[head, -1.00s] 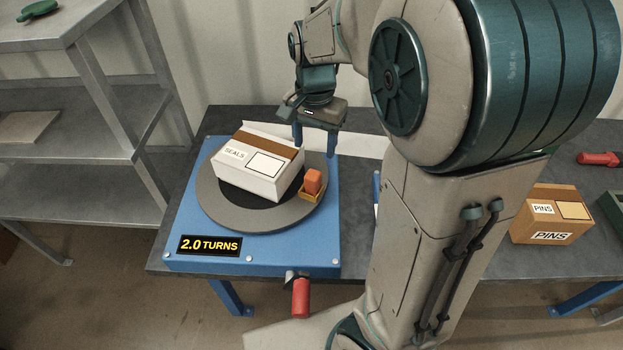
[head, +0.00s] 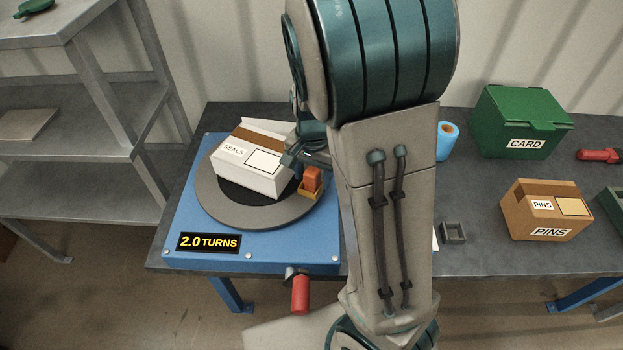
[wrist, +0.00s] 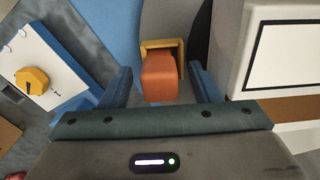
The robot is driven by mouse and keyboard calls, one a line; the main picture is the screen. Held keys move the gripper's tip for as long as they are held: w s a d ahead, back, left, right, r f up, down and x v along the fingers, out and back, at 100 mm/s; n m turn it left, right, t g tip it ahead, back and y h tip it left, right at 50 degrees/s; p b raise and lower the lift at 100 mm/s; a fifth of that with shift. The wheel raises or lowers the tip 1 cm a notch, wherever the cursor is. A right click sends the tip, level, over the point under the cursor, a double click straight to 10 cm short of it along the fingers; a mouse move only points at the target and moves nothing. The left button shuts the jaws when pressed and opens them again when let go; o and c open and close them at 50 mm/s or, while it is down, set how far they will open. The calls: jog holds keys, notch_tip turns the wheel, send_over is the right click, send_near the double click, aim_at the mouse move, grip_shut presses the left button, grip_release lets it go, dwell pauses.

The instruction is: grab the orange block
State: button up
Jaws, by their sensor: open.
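The orange block (head: 312,180) stands in a small yellow holder (head: 309,194) near the right edge of the round grey turntable (head: 228,214). The turntable sits on a blue base labelled "2.0 TURNS". In the wrist view the orange block (wrist: 160,78) lies between the two blue fingers of my gripper (wrist: 163,88), with a visible space on each side. The gripper is open and not touching the block as far as I can see. In the head view my arm hides most of the gripper.
A white "SEALS" box (head: 251,165) stands on the turntable just left of the block, close to one finger. A red handle (head: 300,294) sticks out at the base's front. A brown "PINS" box (head: 546,210) and green "CARD" box (head: 520,122) stand at right.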

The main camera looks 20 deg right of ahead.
jog(key=c, duration=1.1)
jog(key=shift+o, duration=0.2)
jog(key=shift+r, duration=0.1)
